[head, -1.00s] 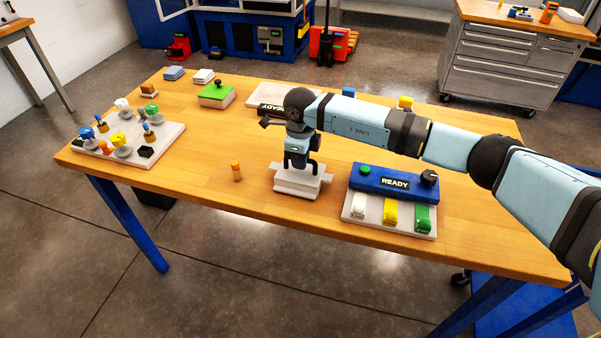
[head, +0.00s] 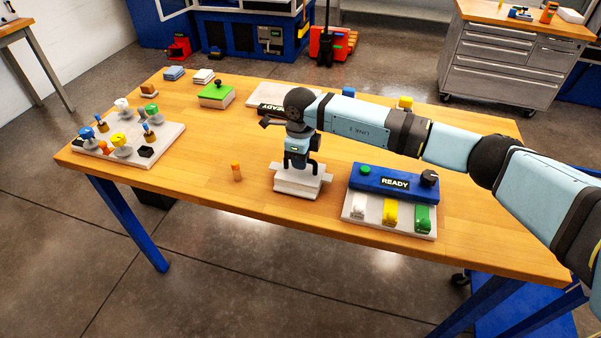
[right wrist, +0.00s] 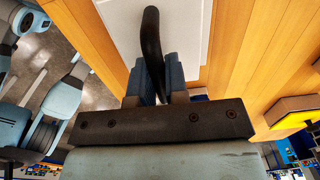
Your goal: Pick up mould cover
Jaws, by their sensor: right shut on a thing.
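The mould cover (head: 300,185) is a white, flat-topped piece with a dark arched handle, on the table right of the middle in the head view. My right gripper (head: 300,166) points straight down over it and is shut on the handle. In the right wrist view the dark handle (right wrist: 152,45) stands between the blue finger pads (right wrist: 160,78), above the white cover top (right wrist: 188,22). The cover sits low at the table, and no clear gap shows under it. My left gripper is not in view.
A blue READY box (head: 393,183) with white, yellow and green pieces in front stands close to the right. A white tray (head: 172,134) holds several coloured items at the far left. A green block (head: 216,95) lies behind.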

